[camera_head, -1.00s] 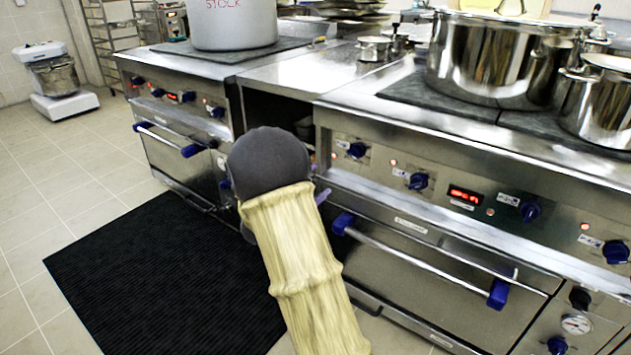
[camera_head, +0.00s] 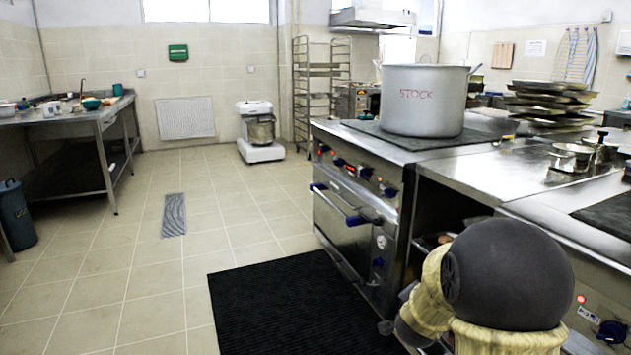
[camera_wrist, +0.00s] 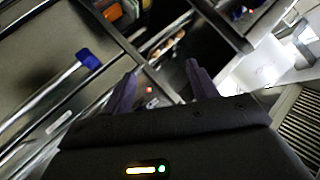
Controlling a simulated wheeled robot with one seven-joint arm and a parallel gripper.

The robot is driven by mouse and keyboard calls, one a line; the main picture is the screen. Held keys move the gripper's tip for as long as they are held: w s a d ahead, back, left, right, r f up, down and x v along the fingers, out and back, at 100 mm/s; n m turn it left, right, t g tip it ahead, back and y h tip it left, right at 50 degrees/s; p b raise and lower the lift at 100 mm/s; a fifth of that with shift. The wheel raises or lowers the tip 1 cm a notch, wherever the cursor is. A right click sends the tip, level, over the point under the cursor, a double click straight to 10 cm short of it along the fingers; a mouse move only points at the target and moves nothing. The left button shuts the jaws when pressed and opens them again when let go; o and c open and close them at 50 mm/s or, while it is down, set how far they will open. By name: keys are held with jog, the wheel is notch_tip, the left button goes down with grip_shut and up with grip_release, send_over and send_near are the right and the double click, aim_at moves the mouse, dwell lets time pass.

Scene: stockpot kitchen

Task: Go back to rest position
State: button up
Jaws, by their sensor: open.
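My arm, in a cream sleeve with a dark grey rounded joint, fills the lower right of the head view in front of the stove counter. The head view does not show my fingers. In the wrist view my gripper (camera_wrist: 160,85) has its two dark purple fingers spread apart with nothing between them. Beyond the fingers are the stove front with a blue-ended oven handle (camera_wrist: 88,60) and a dark open shelf bay (camera_wrist: 195,50).
The stove (camera_head: 345,215) carries a large STOCK pot (camera_head: 423,105). A black mat (camera_head: 290,310) lies on the floor before it. A mixer (camera_head: 260,135) stands at the back.

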jog(key=s+a+f+n+g+y+p, duration=0.1)
jog(key=s+a+n+g+y, duration=0.3)
jog(key=s+n, duration=0.5)
jog(key=s+a+f+n+g+y+p, duration=0.15)
jog(key=s+a+n+g, duration=0.4)
jog(key=s, duration=0.85)
notch_tip(320, 180, up, 38)
jog(key=a+m+t+p, duration=0.1)
jog(key=p, duration=3.7)
jog(key=shift+s+a, duration=0.2)
jog(key=shift+s, duration=0.1)
jog(key=shift+r, duration=0.1)
jog(key=shift+c, duration=0.2)
jog(key=c, duration=0.3)
jog(key=shift+c, duration=0.7)
